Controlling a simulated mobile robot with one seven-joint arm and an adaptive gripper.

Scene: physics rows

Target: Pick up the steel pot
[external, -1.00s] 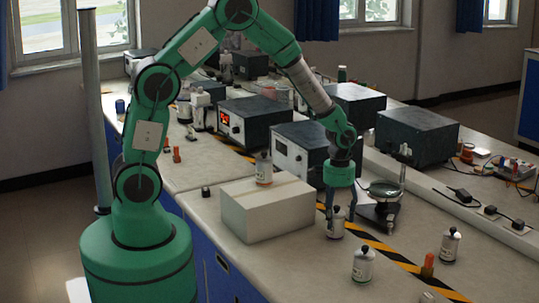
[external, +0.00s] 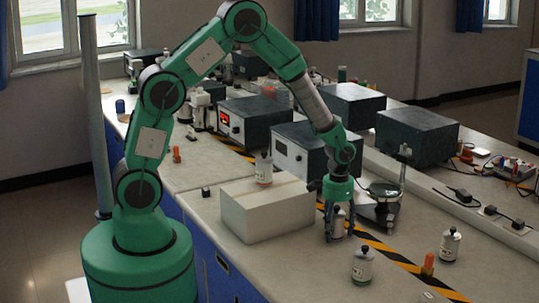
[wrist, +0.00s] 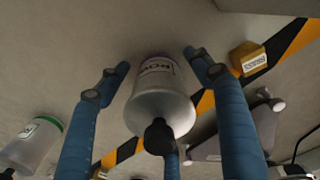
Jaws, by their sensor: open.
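A metallic grey pot (wrist: 160,103) with a printed label and a black knob stands between the fingers of my gripper in the wrist view. It also shows on the bench in the external view (external: 338,221), partly hidden by the fingers. My gripper (external: 338,236) points down with its blue fingers around the pot. In the wrist view the gripper (wrist: 150,72) is open, with gaps between its fingers and the pot. Similar pots stand at the front (external: 362,266), to the right (external: 450,245) and on the box (external: 264,170). Their labels are too small to read here.
A pale box (external: 270,213) stands close left of my gripper. A stand with a round plate (external: 383,190) is close on the right. An orange item (external: 429,264) stands at front right. Dark instrument cases (external: 417,135) line the back. Striped tape crosses the bench.

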